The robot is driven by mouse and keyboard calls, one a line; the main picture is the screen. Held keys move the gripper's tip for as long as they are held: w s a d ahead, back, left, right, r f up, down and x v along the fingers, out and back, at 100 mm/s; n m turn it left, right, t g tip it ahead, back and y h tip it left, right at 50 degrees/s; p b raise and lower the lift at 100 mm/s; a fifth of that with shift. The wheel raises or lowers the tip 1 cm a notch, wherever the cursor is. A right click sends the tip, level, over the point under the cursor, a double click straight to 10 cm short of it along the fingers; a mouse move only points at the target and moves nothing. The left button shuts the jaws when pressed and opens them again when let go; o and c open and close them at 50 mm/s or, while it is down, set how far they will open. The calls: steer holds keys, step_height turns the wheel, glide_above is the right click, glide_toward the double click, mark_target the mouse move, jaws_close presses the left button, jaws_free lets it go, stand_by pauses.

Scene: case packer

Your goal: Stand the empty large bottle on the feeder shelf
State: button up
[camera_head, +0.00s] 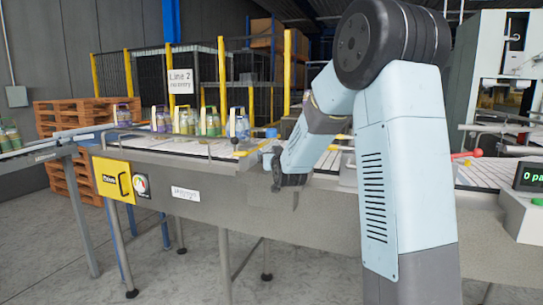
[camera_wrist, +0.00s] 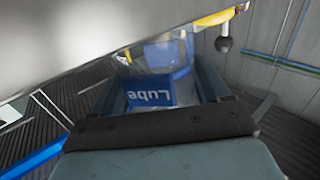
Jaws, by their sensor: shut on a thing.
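My gripper (camera_wrist: 160,88) is shut on a clear bottle (camera_wrist: 135,104) with a blue label reading "Lube", seen between the two fingers in the wrist view. The lettering appears turned over, and I cannot tell whether the bottle stands upright. In the head view my gripper (camera_head: 270,158) is at the front edge of the conveyor, left of my forearm, and the held bottle is hard to make out there. I cannot tell for sure which surface is the feeder shelf.
Several handled bottles (camera_head: 209,122) stand on the conveyor (camera_head: 165,147) at left. A yellow panel (camera_head: 114,180) is on the conveyor's front. Yellow posts and a fence stand behind, with wooden pallets (camera_head: 75,116) at far left. A red-knobbed lever (camera_head: 477,153) is at right.

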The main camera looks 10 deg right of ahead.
steer(key=o, duration=1)
steer(key=shift+s+r, duration=0.1)
